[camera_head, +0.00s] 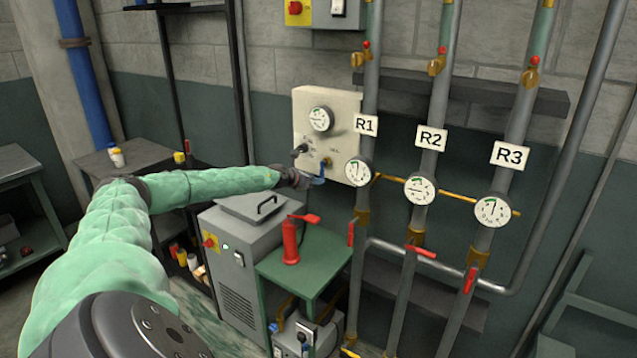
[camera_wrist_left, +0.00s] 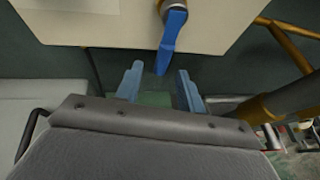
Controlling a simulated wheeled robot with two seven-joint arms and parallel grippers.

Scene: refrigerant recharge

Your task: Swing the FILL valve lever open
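In the head view, the blue lever (camera_head: 322,171) is small at the lower part of the cream panel (camera_head: 312,105), below a round gauge. No FILL label is readable. My left gripper (camera_wrist_left: 160,88) is open, with its two fingers apart and nothing between them. The lever tip points down toward the gap between the fingers, apparently without contact. In the head view my left gripper (camera_head: 305,179) is right by the lever, partly hidden. My right gripper is not in view.
Pipes R1 (camera_head: 366,125), R2 (camera_head: 431,138) and R3 (camera_head: 510,154) with gauges and red levers stand right of the panel. A grey machine (camera_head: 240,262) and a green stand (camera_head: 325,258) with a red bottle-like tool (camera_head: 291,242) are below my arm.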

